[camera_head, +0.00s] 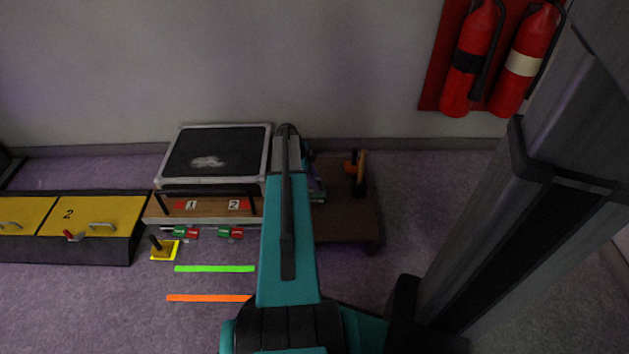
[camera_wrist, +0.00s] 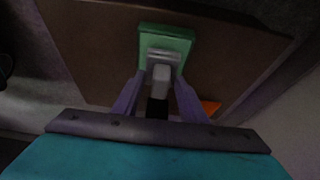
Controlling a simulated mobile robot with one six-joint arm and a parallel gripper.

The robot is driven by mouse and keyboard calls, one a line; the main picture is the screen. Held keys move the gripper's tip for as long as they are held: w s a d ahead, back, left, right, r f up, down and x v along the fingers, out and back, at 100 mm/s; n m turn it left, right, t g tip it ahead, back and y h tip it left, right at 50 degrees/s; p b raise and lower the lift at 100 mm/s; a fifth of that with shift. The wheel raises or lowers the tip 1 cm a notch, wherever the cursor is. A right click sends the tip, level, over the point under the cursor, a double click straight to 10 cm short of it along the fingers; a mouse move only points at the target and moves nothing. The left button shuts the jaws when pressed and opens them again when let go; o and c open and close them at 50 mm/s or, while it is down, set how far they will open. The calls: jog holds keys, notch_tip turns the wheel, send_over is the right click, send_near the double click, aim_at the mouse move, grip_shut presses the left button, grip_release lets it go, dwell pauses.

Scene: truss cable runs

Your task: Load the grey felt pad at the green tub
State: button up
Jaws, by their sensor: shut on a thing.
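The green tub (camera_wrist: 150,34) stands on the brown bench top and shows at the top of the wrist view. My gripper (camera_wrist: 161,78) has purple fingers and is shut on a tool with a black handle part (camera_wrist: 157,108) and a light grey block end (camera_wrist: 161,74), which I take for the grey felt pad. The grey end points at the tub and overlaps its near side in the picture; I cannot tell whether they touch. In the head view my arm hides most of the gripper and tub; only a bit of purple finger (camera_head: 318,186) shows.
The brown bench (camera_head: 345,215) carries an orange-and-black upright item (camera_head: 357,172) to the right. Left of my arm are a dark framed panel (camera_head: 215,152) and a wooden board (camera_head: 212,207) numbered 1 and 2. Yellow drawers (camera_head: 95,215) stand far left. Fire extinguishers (camera_head: 470,70) hang on the wall.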

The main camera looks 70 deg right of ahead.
jog(key=shift+f, duration=0.6)
dwell(2.1)
jog(key=shift+r, duration=0.1)
jog(key=shift+r+p, duration=2)
jog(key=shift+r, duration=1.5)
